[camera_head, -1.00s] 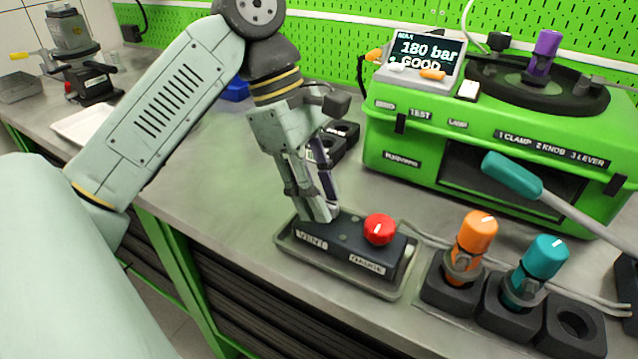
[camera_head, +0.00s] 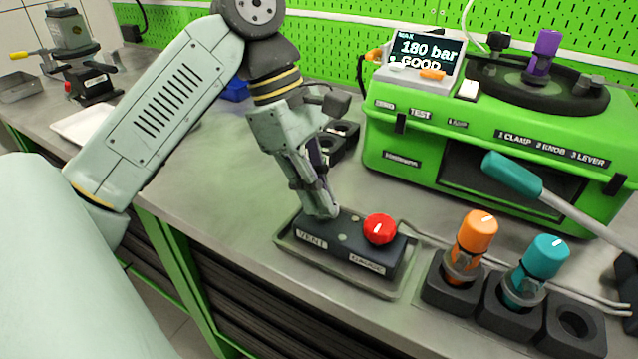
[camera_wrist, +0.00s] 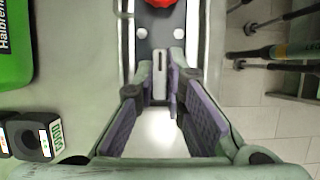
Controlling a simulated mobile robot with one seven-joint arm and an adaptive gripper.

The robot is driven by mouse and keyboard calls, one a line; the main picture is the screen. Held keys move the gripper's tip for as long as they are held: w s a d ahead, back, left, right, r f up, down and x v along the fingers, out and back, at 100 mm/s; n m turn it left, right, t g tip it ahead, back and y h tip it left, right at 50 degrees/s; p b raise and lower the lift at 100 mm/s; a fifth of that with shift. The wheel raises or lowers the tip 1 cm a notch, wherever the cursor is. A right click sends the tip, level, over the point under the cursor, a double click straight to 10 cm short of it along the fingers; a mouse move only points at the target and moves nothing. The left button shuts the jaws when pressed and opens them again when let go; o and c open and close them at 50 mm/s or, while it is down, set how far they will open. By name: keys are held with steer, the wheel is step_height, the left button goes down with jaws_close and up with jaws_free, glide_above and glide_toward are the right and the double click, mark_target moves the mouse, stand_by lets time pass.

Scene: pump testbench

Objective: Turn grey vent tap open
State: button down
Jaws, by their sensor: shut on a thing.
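The vent block (camera_head: 345,250) is a dark block in a shallow metal tray, with a VENT label at its left end and a GAUGE label at its right. The grey vent tap (camera_wrist: 159,72) shows in the wrist view as a small light grey bar between my fingertips. My gripper (camera_head: 322,214) points down at the VENT end of the block and is shut on the tap; it also shows in the wrist view (camera_wrist: 159,88). In the head view my fingers hide the tap. A red knob (camera_head: 380,229) stands on the GAUGE end, to the right of my fingers.
The green test unit (camera_head: 390,148) stands behind, its display (camera_head: 430,50) reading 180 bar GOOD. A teal-handled lever (camera_head: 513,176) reaches out in front of it. Orange (camera_head: 476,235) and teal (camera_head: 545,257) pieces stand in black holders at right.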

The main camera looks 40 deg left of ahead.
steer(key=shift+f+n, duration=0.1)
steer(key=shift+n, duration=0.2)
steer(key=n+t+b, duration=0.1)
steer(key=n+b, duration=0.2)
steer(key=shift+s+f+n+t+b, duration=0.1)
steer(key=shift+n+t+b, duration=0.2)
steer(key=shift+t+b, duration=0.1)
steer(key=n+y+b, duration=0.1)
steer(key=n+b, duration=0.1)
steer(key=n, duration=0.1)
steer(key=n+t+y+b, duration=0.1)
steer(key=n+b, duration=0.1)
steer(key=n, duration=0.1)
steer(key=shift+s+d, duration=0.15)
steer(key=n+y+b, duration=0.1)
steer(key=n, duration=0.3)
steer(key=shift+t+y, duration=0.3)
steer(key=shift+y, duration=0.1)
steer(key=shift+d+n+y+b, duration=0.15)
steer(key=shift+n+y+b, duration=0.6)
steer(key=shift+n, duration=1.05)
steer(key=c, duration=1.7)
jaws_free()
steer(key=shift+r, duration=0.2)
steer(key=shift+o, duration=0.2)
